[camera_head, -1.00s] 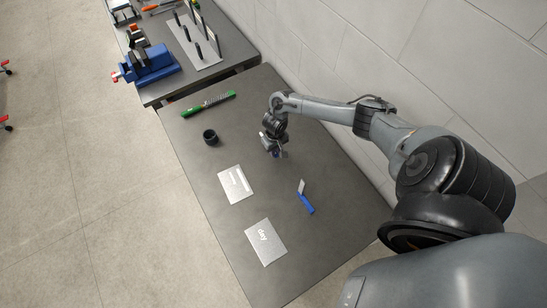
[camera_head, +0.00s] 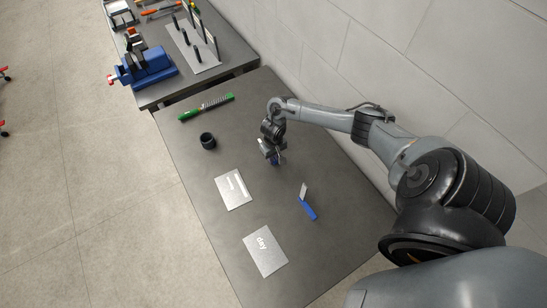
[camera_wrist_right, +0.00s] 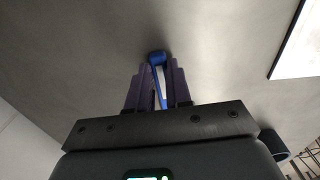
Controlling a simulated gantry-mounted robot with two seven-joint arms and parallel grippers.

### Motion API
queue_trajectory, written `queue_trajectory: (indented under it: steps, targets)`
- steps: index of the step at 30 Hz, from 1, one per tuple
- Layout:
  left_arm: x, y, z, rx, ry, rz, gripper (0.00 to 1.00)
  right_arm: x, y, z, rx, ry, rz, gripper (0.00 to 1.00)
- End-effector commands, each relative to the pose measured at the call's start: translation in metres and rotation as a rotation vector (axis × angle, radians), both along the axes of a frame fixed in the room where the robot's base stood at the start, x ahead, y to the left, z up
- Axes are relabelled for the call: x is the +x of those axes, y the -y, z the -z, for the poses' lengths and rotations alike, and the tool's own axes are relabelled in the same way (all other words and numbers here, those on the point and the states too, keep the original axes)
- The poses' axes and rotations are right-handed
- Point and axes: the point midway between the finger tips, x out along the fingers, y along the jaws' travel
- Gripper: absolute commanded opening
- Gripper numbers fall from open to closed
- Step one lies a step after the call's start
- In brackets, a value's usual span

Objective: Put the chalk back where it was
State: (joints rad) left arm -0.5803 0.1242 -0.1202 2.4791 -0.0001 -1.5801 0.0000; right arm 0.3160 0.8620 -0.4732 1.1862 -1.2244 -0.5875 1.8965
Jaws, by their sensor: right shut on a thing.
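My right gripper (camera_head: 273,155) is over the grey table, right of the dark cup and below the green tool in the head view. In the right wrist view, its dark fingers (camera_wrist_right: 158,92) are shut on a slim blue and white piece (camera_wrist_right: 157,60), seemingly the chalk. A bit of its blue end (camera_head: 276,162) shows below the fingers in the head view. It points down toward the table, with a dark shadow around its tip; I cannot tell if it touches. My left gripper is not in view.
The grey table (camera_head: 200,252) holds a dark cup (camera_head: 208,141), a green tool (camera_head: 206,107), two pale cards (camera_head: 233,189) (camera_head: 265,250), one marked "day", and a blue-handled tool (camera_head: 308,207). A second table behind holds a blue vise (camera_head: 148,68). A wall (camera_head: 400,50) stands at the right.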

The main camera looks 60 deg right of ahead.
Motion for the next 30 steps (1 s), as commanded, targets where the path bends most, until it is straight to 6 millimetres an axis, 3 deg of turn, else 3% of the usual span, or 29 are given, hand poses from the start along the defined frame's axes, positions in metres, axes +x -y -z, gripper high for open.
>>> queue_trajectory:
  steps: [1,6,16,22,24,30]
  targets:
    - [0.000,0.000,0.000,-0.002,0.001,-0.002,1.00,-0.002,0.000,0.002,-0.001,-0.003,0.001,0.22]
    - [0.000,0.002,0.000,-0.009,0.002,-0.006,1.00,-0.001,0.000,0.002,-0.001,-0.003,0.001,0.45]
    - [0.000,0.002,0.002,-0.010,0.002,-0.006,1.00,-0.001,0.000,0.003,0.000,-0.001,0.000,0.45]
    - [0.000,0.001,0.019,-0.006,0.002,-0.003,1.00,0.000,0.000,0.010,-0.001,0.000,0.000,0.45]
    - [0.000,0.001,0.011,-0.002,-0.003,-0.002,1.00,0.000,0.001,-0.010,-0.001,0.002,0.000,0.45]
    - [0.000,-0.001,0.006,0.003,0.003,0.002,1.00,-0.001,-0.001,-0.048,-0.001,0.001,-0.001,0.45]
